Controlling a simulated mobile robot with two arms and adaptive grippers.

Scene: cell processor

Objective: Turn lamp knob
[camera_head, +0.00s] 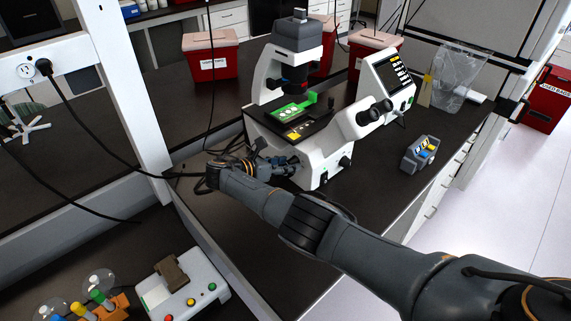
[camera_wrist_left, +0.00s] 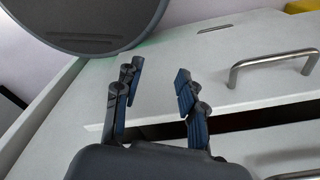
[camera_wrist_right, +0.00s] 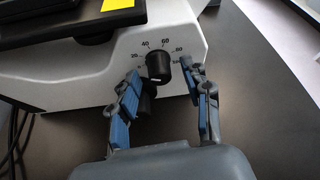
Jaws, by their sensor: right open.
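The lamp knob (camera_wrist_right: 158,64) is black and round, with a printed number scale around it on the white microscope base (camera_wrist_right: 75,75). The white microscope (camera_head: 355,125) stands on the dark bench. My right gripper (camera_wrist_right: 162,70) is open, its fingertips on either side of the knob in the right wrist view. I cannot tell whether they touch it. In the head view my right gripper (camera_head: 283,161) is at the base's left side, and the knob cannot be made out there. My left gripper (camera_wrist_left: 158,85) is open and empty, in front of white drawers.
A grey box with coloured pieces (camera_head: 420,154) sits right of the microscope. A screen unit (camera_head: 387,82) and red bins (camera_head: 210,54) stand behind. Black cables (camera_head: 190,173) lie left of my right gripper. A drawer handle (camera_wrist_left: 273,68) is near my left gripper.

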